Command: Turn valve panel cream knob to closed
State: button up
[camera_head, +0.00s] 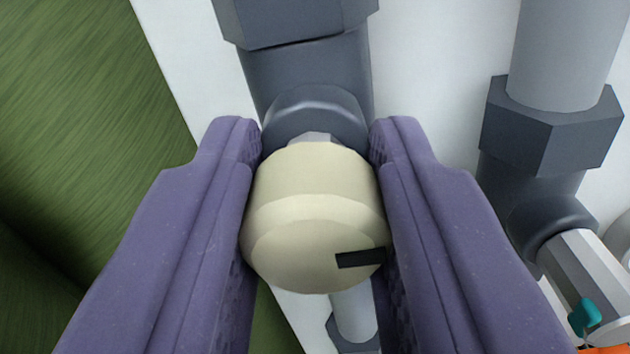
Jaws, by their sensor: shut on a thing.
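The cream knob (310,210) is a rounded cylinder with a black pointer mark on its front face. The mark runs from near the face's middle toward the right, tilted very slightly up. The knob sits on a dark grey valve body (312,75) in front of a white panel (195,70). My gripper (316,150) has two purple fingers, one on each side of the knob. It is shut on the knob, and the right finger hides a little of its right edge.
A second dark grey valve (550,130) with a light grey pipe (565,45) stands at the right. Its stem carries a teal piece (584,316) and an orange part (608,350) at the lower right corner. A green surface (80,120) lies left of the panel.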

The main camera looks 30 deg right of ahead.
aim_at(308, 264)
jog(key=shift+f, duration=0.1)
dwell(0.4)
jog(key=o, duration=1.1)
jog(key=shift+c, duration=0.2)
jog(key=shift+s+a, duration=0.1)
jog(key=p+v, duration=0.2)
jog(key=v, duration=0.4)
jog(key=shift+s+a, duration=0.45)
jog(key=shift+s, duration=0.2)
